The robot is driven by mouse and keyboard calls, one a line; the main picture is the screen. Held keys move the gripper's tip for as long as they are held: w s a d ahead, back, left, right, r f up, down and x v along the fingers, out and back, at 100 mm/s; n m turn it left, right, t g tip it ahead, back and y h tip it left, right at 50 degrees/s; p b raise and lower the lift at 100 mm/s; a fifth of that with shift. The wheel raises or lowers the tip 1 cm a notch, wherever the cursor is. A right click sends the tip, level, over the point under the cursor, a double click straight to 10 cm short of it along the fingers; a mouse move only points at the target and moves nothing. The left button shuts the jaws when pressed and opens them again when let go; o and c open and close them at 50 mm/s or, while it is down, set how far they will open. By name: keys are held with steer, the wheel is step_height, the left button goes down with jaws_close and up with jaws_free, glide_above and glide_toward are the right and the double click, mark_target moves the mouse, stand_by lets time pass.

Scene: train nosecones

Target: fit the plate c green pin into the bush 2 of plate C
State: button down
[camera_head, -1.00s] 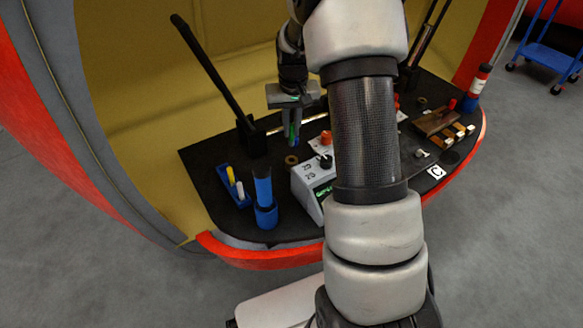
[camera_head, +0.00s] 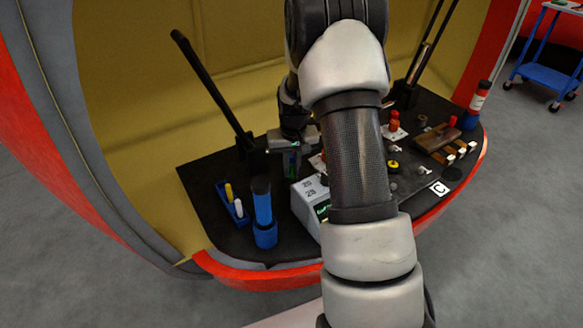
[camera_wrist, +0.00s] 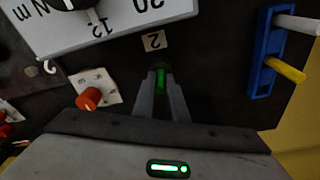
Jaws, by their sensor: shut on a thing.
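The pin's lower end is hidden or too dark to make out. A small tag marked 2 (camera_wrist: 153,41) lies on the plate just beyond the fingertips. Bush 2 cannot be made out clearly; the gripper covers that spot. I cannot tell whether the pin touches it.
The grey instrument box (camera_head: 308,192) stands close to the gripper. A blue tray (camera_wrist: 262,60) with a yellow and a white peg lies to one side. A red knob on a white base (camera_wrist: 90,97) is on the other. A blue cylinder (camera_head: 263,208) stands near the front edge.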

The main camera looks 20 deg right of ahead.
steer(key=c, duration=1.8)
jaws_free()
steer(key=shift+f, duration=0.1)
steer(key=shift+o, duration=0.2)
